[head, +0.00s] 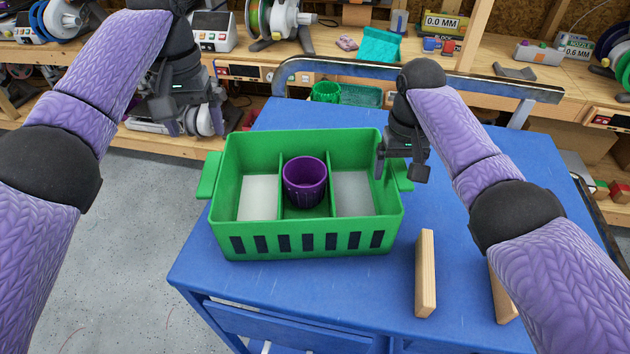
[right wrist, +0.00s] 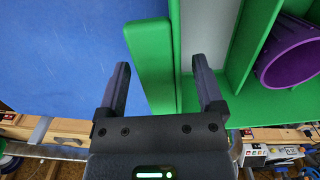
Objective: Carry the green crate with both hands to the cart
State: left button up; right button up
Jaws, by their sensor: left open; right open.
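The green crate (head: 315,243) stands upright on the blue top of the cart (head: 480,215), near its left front part. Its three compartments hold a purple cup (head: 305,181) in the middle, a whitish floor at left and a grey one at right. My left gripper (head: 196,128) is open and empty, up and left of the crate's left handle (head: 209,175). My right gripper (head: 402,172) is open at the crate's right handle (head: 402,174). In the right wrist view the handle (right wrist: 150,65) lies between its fingers (right wrist: 162,88); contact cannot be told.
Two wooden blocks (head: 426,273) stand on the blue top at right, one partly behind my right arm. A metal rail (head: 460,85) runs along the far edge. Grey floor lies at left.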

notch_tip(320, 180, up, 12)
jog(key=shift+w, duration=0.1)
dwell(0.4)
